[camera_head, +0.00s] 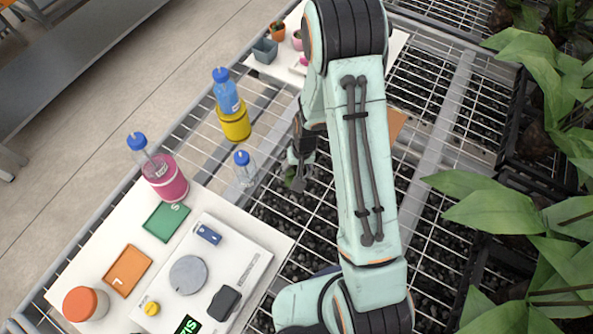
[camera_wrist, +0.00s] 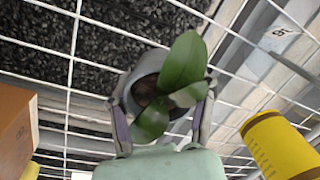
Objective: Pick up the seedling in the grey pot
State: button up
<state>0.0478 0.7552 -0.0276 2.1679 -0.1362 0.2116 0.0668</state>
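The seedling shows in the wrist view as broad green leaves (camera_wrist: 183,62) over a grey pot (camera_wrist: 148,66) with dark soil. The pot sits between the two fingers of my gripper (camera_wrist: 161,112), which lie along its left and right sides and look closed on it. The leaves cover part of the pot and the right finger's inner side. In the head view my gripper (camera_head: 298,180) is over the wire mesh bench, with a little green of the seedling (camera_head: 288,175) beside it. I cannot tell how high the pot is above the mesh.
A yellow container (camera_head: 234,125) with a blue-capped bottle stands left of my gripper, and a small clear bottle (camera_head: 244,168) is closer. A brown box (camera_wrist: 16,130) is at the wrist view's left. A blue-grey pot (camera_head: 265,50) stands on the far white board. Leafy plants line the right.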

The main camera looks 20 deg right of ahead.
jog(key=shift+c, duration=0.9)
